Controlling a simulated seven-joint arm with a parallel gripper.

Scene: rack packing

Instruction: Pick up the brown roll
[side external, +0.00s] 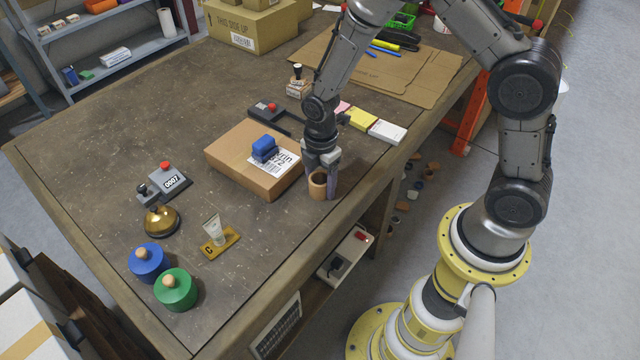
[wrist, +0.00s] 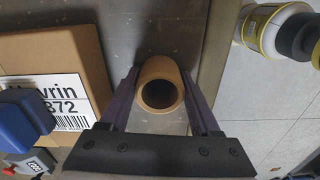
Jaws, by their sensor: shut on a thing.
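The brown roll (side external: 317,185) is a short hollow tube near the table's right edge, just right of the cardboard box. My gripper (side external: 323,188) points down and is shut on the roll, with a finger on either side of it. In the wrist view the roll (wrist: 161,88) shows its open end between the two purple-grey fingers of my gripper (wrist: 162,95). I cannot tell whether the roll's bottom touches the table.
A cardboard box (side external: 232,168) with a white label and a blue object (side external: 264,148) on top stands close on the left. The table edge is close on the right. Blue (side external: 147,262) and green (side external: 176,290) lidded pots stand at the front left.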

